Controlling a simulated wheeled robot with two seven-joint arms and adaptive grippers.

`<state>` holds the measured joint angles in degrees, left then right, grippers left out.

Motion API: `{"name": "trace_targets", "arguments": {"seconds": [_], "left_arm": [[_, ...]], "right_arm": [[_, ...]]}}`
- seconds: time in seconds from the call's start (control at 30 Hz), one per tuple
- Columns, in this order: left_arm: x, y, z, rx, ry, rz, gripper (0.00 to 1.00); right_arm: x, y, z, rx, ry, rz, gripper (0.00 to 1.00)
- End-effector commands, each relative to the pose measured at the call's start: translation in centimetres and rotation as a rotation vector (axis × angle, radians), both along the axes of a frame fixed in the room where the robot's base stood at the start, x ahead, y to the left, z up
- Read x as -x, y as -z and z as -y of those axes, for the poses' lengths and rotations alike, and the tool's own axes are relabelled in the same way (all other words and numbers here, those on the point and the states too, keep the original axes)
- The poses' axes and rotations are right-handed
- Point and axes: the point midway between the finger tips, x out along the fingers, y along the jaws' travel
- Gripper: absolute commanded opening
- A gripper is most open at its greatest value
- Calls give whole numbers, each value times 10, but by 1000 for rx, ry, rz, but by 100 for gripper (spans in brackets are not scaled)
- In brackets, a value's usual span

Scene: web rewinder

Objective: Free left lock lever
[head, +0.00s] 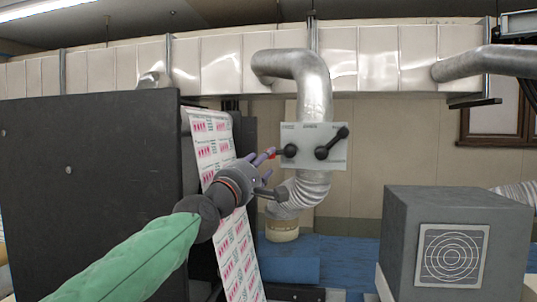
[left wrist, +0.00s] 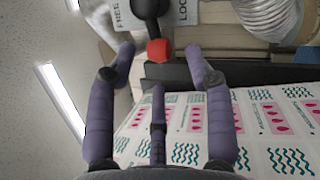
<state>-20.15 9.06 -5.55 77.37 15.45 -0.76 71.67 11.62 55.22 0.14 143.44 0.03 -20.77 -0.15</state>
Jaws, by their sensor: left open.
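A pale plate (head: 333,163) carries two dark levers. The left lock lever (head: 290,150) points left in the head view and ends in a red tip (head: 271,154). The right lever (head: 321,153) slants up to the right. My left gripper (head: 272,174) is just left of the plate, its purple fingers spread around the left lever's end. In the left wrist view the red tip (left wrist: 158,51) shows between the spread fingertips of the gripper (left wrist: 160,58), with a visible gap on both sides. The plate's lettering "FREE" and part of "LOCK" shows beside the lever. My right gripper is out of view.
A printed web (head: 238,262) hangs behind my left arm, beside a large dark panel (head: 90,190). A silver duct (head: 313,85) runs behind the plate. A grey box (head: 455,215) with a round grille stands at the right.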

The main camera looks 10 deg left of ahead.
Motion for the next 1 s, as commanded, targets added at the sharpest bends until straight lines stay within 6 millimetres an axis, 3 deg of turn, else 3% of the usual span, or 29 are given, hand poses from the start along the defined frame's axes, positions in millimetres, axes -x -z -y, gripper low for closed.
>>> {"name": "trace_targets", "arguments": {"seconds": [0.3,0.77,0.93,1.0], "left_arm": [[-33,-10,9,0,-1,0,52],[-39,-12,10,1,-1,1,52],[-39,-12,10,1,-1,1,4],[-39,-12,10,1,-1,1,0]], "right_arm": [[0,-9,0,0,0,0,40],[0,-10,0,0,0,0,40],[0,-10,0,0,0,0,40],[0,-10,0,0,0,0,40]]}}
